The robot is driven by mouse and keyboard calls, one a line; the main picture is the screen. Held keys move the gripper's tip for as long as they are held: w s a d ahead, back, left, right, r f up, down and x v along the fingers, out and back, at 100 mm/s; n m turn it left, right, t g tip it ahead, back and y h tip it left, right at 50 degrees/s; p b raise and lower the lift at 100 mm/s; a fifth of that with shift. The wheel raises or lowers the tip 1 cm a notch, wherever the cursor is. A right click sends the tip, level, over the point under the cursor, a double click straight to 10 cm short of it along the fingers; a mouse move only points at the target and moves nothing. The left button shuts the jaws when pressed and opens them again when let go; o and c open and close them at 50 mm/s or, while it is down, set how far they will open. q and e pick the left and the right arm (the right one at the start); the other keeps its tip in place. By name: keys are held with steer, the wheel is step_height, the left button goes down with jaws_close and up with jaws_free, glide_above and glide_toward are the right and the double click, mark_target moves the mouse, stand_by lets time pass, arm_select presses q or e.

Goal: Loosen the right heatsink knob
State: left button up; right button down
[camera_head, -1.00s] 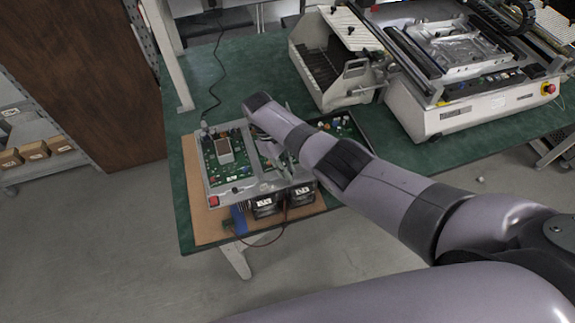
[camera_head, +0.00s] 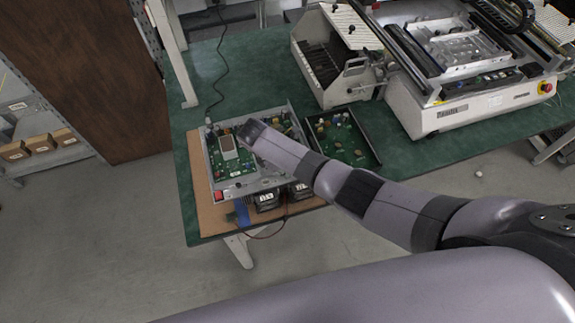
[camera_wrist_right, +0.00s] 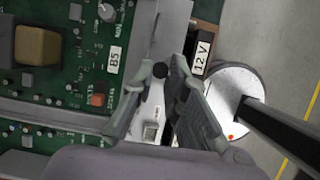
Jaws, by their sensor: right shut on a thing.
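A small dark round knob (camera_wrist_right: 160,70) sits at the metal edge of the electronics unit in the right wrist view. My right gripper (camera_wrist_right: 157,82) has a finger on each side of it and appears shut on it. The electronics unit (camera_head: 244,187) is an open metal chassis with green circuit boards on the near left part of the bench. A block with a brown top (camera_head: 228,148) stands on its left board and also shows in the right wrist view (camera_wrist_right: 38,46). My right forearm hides the gripper and knob in the head view. My left gripper is out of view.
A dark tray with a circuit board (camera_head: 374,150) lies right of the chassis. A white machine (camera_head: 455,112) and a slotted rack (camera_head: 325,75) stand farther back. A black cable (camera_head: 219,75) runs from the chassis. Green bench top (camera_head: 262,62) is clear behind it.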

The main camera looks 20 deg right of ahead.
steer(key=n, duration=0.1)
steer(key=n+t, duration=0.1)
steer(key=n, duration=0.2)
steer(key=shift+s+d+f+n+t+y, duration=0.1)
steer(key=shift+s+n+t+y, duration=0.2)
steer(key=shift+s, duration=0.05)
steer(key=n+t, duration=0.1)
steer(key=n, duration=0.3)
steer(key=shift+s+y, duration=0.15)
steer(key=shift+y, duration=0.25)
steer(key=shift+d+n, duration=0.1)
steer(key=shift+n, duration=0.2)
steer(key=c, duration=1.6)
jaws_free()
steer(key=shift+o, duration=0.2)
steer(key=v, duration=1.2)
steer(key=shift+s, duration=0.15)
